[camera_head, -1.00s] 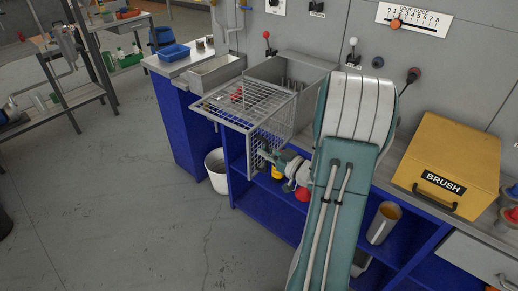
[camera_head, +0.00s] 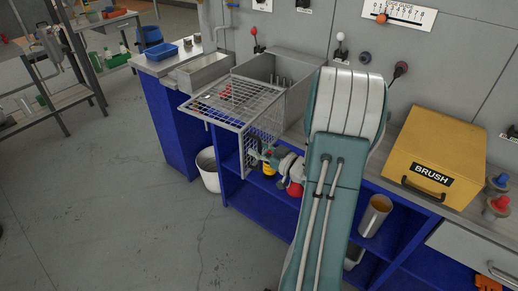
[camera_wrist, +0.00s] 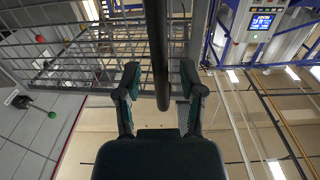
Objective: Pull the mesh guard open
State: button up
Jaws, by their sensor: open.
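The mesh guard (camera_head: 222,101) is a grey wire cage at the front of a metal bin on the bench. Its top grid sticks out level over the bench front, and a second grid hangs down from it. My gripper (camera_head: 256,157) is low beside the hanging grid. In the wrist view my gripper (camera_wrist: 158,82) is open, with its two fingers apart on either side of a dark round bar (camera_wrist: 157,45). The bar runs between them, and no finger contact shows. Mesh wires (camera_wrist: 75,50) of the guard fill the upper left there.
The metal bin (camera_head: 298,72) sits behind the guard. Blue shelving (camera_head: 232,187) lies below, holding a red and a yellow item near my arm. A white bucket (camera_head: 208,170) stands on the floor. A yellow BRUSH box (camera_head: 440,140) is at right. Floor at left is clear.

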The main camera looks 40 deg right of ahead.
jog(key=shift+s, duration=0.15)
jog(key=s+d, duration=0.2)
jog(key=s, duration=0.9)
jog(key=shift+s, duration=0.3)
jog(key=shift+f, duration=0.1)
